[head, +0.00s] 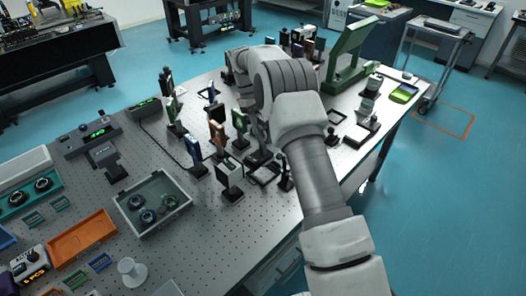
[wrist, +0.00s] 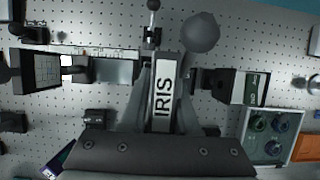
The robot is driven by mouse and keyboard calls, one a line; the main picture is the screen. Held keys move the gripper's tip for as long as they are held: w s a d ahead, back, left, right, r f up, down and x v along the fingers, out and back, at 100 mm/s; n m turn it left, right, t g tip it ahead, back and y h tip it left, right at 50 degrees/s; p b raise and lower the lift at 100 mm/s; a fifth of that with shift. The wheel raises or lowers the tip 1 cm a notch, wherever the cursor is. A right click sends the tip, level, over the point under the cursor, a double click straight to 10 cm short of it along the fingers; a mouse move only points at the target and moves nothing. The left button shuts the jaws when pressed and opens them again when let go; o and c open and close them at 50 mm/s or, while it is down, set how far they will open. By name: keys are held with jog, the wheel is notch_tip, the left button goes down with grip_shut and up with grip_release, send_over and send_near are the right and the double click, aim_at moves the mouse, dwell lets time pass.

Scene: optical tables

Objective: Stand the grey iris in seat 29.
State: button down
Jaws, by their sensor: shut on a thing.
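My gripper (wrist: 166,72) is shut on an upright grey piece with a white IRIS label (wrist: 164,92), the iris, in the wrist view. The label faces the camera, between the two fingers. In the head view my arm covers most of the gripper, which is over the middle of the perforated table (head: 110,205) among several posts. The iris cannot be made out clearly there. No seat number is readable, so I cannot tell which place is seat 29, nor whether the iris touches the table.
A white-faced block (head: 229,174) on a post stands close left of my gripper; it also shows in the wrist view (wrist: 245,88). A square black-framed plate (wrist: 47,72) stands on the other side. A grey tray (head: 185,208) holds round parts. A green frame (head: 350,50) stands behind.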

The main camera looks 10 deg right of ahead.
aim_at(264, 154)
jog(key=shift+f, duration=3.55)
jog(key=c, duration=1.1)
grip_release()
jog(key=shift+f, duration=0.25)
jog(key=o, duration=0.4)
jog(key=shift+r, duration=0.1)
jog(key=shift+o, duration=0.2)
